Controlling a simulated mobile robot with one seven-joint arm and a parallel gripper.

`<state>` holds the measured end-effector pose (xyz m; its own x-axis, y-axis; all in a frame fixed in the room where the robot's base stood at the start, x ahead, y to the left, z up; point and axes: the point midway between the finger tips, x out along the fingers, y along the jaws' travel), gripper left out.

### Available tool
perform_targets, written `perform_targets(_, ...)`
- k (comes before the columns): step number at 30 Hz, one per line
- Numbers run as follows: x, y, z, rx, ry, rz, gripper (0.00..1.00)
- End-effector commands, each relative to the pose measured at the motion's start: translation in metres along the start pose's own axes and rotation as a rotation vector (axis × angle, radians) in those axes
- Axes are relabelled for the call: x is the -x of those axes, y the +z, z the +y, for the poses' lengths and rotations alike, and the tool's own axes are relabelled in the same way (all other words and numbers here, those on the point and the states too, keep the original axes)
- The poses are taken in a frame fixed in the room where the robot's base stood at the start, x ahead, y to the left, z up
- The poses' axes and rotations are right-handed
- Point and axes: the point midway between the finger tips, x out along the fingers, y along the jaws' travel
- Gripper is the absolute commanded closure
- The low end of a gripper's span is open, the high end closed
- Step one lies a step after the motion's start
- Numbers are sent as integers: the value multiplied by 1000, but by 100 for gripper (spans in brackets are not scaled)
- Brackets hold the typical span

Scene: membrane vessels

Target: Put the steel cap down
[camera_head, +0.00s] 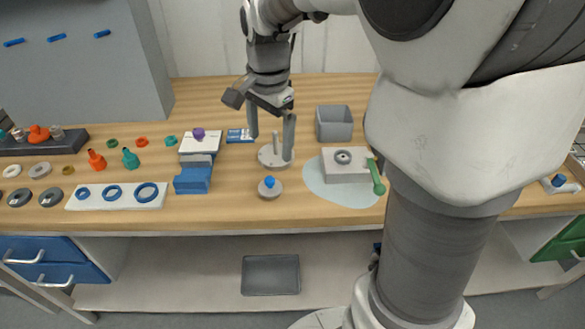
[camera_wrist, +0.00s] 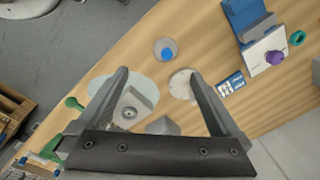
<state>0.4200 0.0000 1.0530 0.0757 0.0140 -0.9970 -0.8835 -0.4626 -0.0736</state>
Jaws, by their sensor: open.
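A round grey metal piece with a blue knob (camera_head: 270,190), which looks like the steel cap, rests on the wooden bench near its front edge. It also shows in the wrist view (camera_wrist: 158,45). Behind it stands a pale round base with an upright post (camera_head: 266,158), also in the wrist view (camera_wrist: 177,86). My gripper (camera_head: 271,148) is open with nothing between its fingers, pointing down over the post stand. In the wrist view the two fingers (camera_wrist: 159,73) are wide apart, and the knobbed piece lies beyond the gap between their tips.
Right of the stand, a grey block with a ring (camera_head: 330,167) sits on a pale round mat (camera_head: 318,188), with a green-handled tool (camera_head: 377,178) against it. A grey bin (camera_head: 334,123) stands behind. Blue blocks (camera_head: 194,178) and a panel of blue rings (camera_head: 97,198) lie left.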

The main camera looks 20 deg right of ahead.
Motion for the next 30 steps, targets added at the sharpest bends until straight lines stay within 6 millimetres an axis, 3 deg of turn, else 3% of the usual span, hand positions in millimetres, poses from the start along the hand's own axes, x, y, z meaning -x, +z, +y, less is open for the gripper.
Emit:
perform_targets(3,27,14,27,179,-71,35,0)
perform_targets(9,54,39,72,499,-159,126,0)
perform_targets(18,64,70,132,925,-215,308,0)
perform_targets(24,61,78,148,1060,-214,375,0)
perform_targets(30,60,79,150,1080,-212,382,0)
